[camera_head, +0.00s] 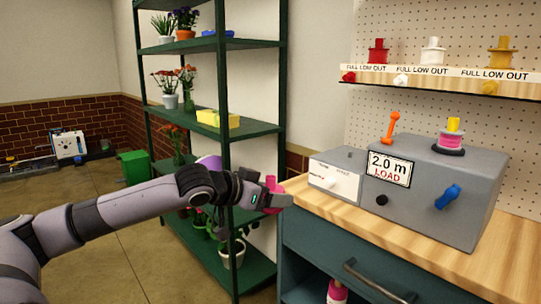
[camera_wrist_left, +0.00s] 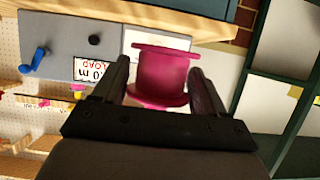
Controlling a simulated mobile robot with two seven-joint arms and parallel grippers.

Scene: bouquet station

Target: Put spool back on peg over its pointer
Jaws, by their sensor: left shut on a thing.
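My left gripper (camera_head: 273,197) is shut on a magenta spool (camera_head: 270,183), held in the air left of the wooden counter. In the left wrist view the magenta spool (camera_wrist_left: 162,76) sits between the two fingers, its flanges reaching past its narrower body. On the labelled rail (camera_head: 412,73) at upper right stand a red spool (camera_head: 378,54), a white spool (camera_head: 432,55) and a yellow spool (camera_head: 501,56). Below them are a red pointer (camera_head: 348,77), a white pointer (camera_head: 401,80) and a yellow pointer (camera_head: 490,88). No empty peg shows. My right gripper is out of view.
A green plant shelf (camera_head: 222,70) stands behind my left arm.

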